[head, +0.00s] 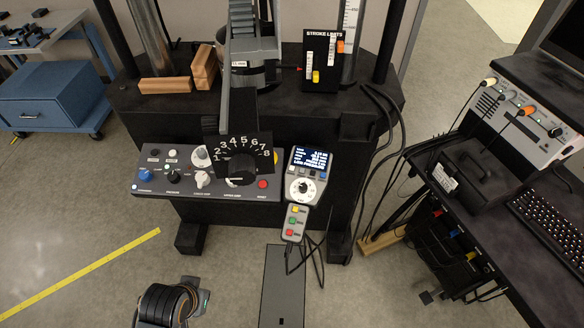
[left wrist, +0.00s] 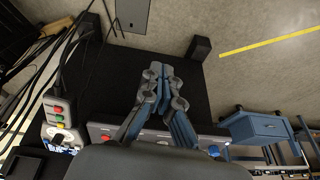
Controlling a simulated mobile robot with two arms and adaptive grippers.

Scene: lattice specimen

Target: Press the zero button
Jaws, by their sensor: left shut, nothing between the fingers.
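No button can be read as zero; the small labels are blurred. The sloped control panel (head: 150,184) carries a blue button, several knobs and a red button (head: 262,184). Right of it stands a grey handset with a lit screen and dial (head: 303,188), and below that a small keypad (head: 294,222) with yellow, green and red buttons. The keypad also shows at the left of the left wrist view (left wrist: 58,122). My left gripper (left wrist: 157,72) is shut and empty; in that view its fingers and body cover part of the panel. My right gripper is not in view.
A black plate with numbers (head: 207,142) and its black knob (head: 240,168) cover part of the panel. Black cables (head: 316,258) hang below the keypad. A dark desk with a keyboard (head: 556,228) stands at right, a blue drawer unit (head: 42,110) at left.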

